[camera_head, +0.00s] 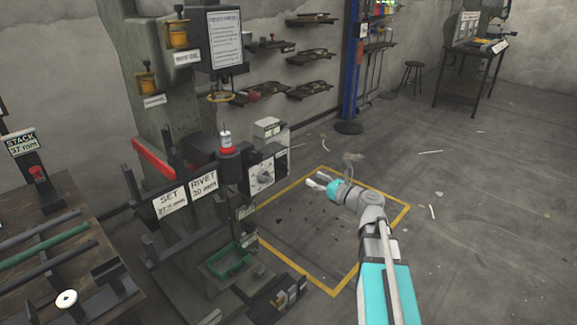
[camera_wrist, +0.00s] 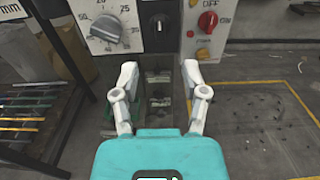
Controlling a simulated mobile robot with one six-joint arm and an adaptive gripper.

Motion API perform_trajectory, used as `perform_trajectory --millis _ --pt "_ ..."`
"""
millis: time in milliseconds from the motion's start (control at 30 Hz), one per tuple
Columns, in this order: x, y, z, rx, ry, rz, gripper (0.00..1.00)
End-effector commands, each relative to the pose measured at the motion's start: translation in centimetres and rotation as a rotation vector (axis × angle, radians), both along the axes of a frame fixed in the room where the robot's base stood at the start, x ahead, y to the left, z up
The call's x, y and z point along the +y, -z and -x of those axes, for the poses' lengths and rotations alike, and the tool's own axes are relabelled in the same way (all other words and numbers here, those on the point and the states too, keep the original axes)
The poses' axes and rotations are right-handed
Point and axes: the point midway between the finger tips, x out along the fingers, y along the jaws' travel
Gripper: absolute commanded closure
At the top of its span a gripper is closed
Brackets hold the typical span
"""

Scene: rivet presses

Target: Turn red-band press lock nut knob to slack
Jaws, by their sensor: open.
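The press (camera_head: 228,166) with a red band (camera_head: 227,150) stands left of centre in the head view. A control box on it carries a grey dial knob (camera_head: 265,177), large in the wrist view (camera_wrist: 108,29) over a numbered scale. No readable label shows which knob is the lock nut. My gripper (camera_head: 316,181) is open and empty, right of the box. In the wrist view its spread fingers (camera_wrist: 159,70) are below the knobs, apart from them.
A yellow-outlined floor area (camera_head: 330,278) lies under my arm. A green tray (camera_head: 231,261) sits low on the press. A table with rods (camera_head: 50,243) stands at left, and a blue post (camera_head: 351,65) stands behind. Open floor lies to the right.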

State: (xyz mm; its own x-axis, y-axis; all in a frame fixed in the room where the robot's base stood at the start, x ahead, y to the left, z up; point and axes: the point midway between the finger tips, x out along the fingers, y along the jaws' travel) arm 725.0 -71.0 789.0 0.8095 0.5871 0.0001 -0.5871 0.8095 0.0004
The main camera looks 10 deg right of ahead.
Motion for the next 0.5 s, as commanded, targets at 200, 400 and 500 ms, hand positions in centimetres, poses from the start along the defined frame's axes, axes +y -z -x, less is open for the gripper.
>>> perform_trajectory --millis 200,400,500 --pt "1.5 0.0 -2.3 0.0 -0.002 0.0 0.43" --pt "3.3 0.0 -4.8 0.0 -0.002 0.0 0.43" --pt "4.2 0.0 -6.1 0.0 -0.002 0.0 0.43"
